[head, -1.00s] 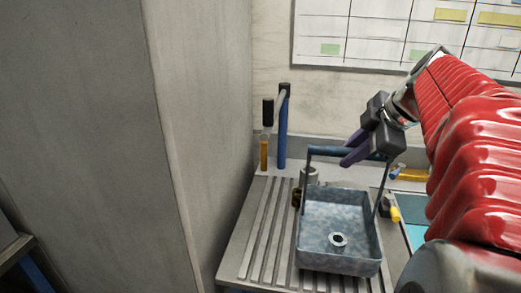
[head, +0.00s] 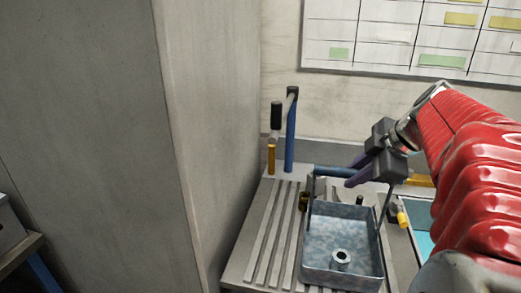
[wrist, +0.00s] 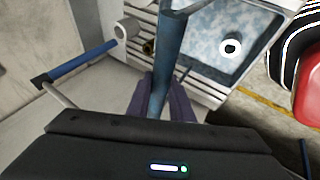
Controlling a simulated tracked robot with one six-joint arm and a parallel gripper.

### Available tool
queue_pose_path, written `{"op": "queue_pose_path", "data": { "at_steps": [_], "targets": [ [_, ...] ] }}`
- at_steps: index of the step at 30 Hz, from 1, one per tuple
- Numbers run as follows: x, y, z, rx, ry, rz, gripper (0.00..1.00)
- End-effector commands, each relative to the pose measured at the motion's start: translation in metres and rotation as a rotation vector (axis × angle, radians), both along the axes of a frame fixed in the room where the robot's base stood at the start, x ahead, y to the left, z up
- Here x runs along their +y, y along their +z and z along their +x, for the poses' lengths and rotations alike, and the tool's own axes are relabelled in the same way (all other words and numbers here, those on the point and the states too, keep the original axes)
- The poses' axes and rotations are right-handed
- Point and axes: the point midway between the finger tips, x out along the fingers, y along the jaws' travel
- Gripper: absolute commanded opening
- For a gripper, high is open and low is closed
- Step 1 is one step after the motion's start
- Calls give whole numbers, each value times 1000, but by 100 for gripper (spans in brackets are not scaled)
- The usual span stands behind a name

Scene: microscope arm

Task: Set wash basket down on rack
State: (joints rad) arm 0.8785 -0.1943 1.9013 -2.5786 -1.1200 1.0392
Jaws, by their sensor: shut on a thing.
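The wash basket (head: 316,262) is a square, blue-grey metal basket with a tall handle, and a small ring-shaped part (head: 341,258) is inside it. My gripper (head: 358,174) is shut on the blue bar at the top of the handle. In the wrist view the purple fingers (wrist: 160,98) lie on both sides of the bar, and the basket (wrist: 196,38) hangs beyond them. The slatted grey rack (head: 262,235) is under and left of the basket. The basket looks about level. Its underside is hidden, so I cannot tell whether it touches the slats.
A blue post (head: 290,135) and a yellow-and-black tool (head: 272,150) stand behind the rack. A grey wall panel (head: 205,140) rises at left. Small yellow and dark items and a teal-lined tray (head: 420,220) are right of the basket. Slats left of the basket are bare.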

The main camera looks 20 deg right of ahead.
Motion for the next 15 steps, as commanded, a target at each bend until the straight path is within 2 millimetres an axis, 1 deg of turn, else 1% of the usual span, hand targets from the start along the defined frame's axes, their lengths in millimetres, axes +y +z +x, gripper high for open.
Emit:
{"op": "queue_pose_path", "data": {
  "at_steps": [4,5,12,15],
  "targets": [
    [0,1,0,-3,0,-2,0],
    [0,-1,0,0,0,0,20],
    [-1,-1,0,0,-1,1,37],
    [-1,-1,0,0,-1,1,38]
  ]
}}
